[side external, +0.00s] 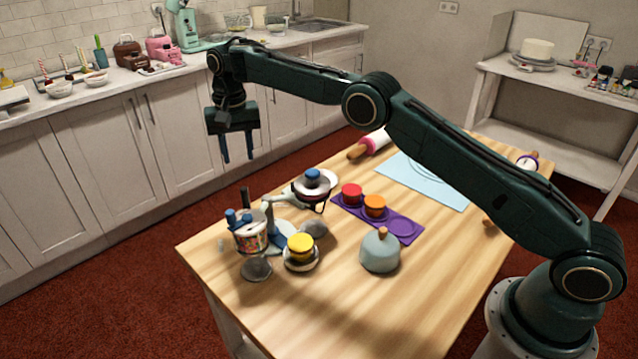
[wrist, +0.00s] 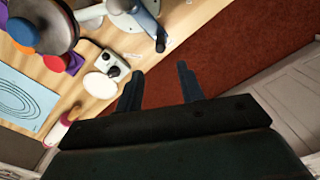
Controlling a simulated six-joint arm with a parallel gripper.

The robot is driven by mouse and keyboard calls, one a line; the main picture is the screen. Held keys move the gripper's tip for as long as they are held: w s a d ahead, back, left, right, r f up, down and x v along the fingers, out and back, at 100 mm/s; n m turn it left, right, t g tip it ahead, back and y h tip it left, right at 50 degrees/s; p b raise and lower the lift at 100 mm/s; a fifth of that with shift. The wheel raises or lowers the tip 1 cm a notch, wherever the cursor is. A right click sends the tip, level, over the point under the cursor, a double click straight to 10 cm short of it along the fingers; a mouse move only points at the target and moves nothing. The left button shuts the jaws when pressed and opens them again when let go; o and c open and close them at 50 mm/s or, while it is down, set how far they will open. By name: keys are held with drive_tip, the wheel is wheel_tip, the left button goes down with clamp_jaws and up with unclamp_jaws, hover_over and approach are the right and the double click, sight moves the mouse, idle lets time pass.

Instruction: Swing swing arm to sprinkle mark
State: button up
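The pale swing arm (side external: 285,199) stands by the table's left end in the side view. Its outer end carries a dark round head with a blue knob (side external: 312,180); what looks like this head shows at the top left of the wrist view (wrist: 45,25). A pale base with a blue post (wrist: 146,22) is at the top of the wrist view. My gripper (side external: 237,160) points down, open and empty, above and beyond the far left table edge, apart from the swing arm. Its two separated fingers show in the wrist view (wrist: 160,72). I cannot make out the sprinkle mark.
A sprinkle-patterned jar (side external: 250,236), a yellow-topped pot (side external: 300,246) and a grey dome (side external: 380,250) crowd the table's near left. A purple tray (side external: 403,229) holds red and orange pots. A blue mat (side external: 425,178) lies behind. Cabinets stand beyond the red floor.

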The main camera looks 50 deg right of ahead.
sight(245, 187)
drive_tip(key=shift+f, duration=0.3)
drive_tip(key=shift+f, duration=4.5)
drive_tip(key=c, duration=0.8)
drive_tip(key=shift+d, duration=0.15)
drive_tip(key=shift+s+d, duration=0.2)
drive_tip(key=shift+d, duration=1.05)
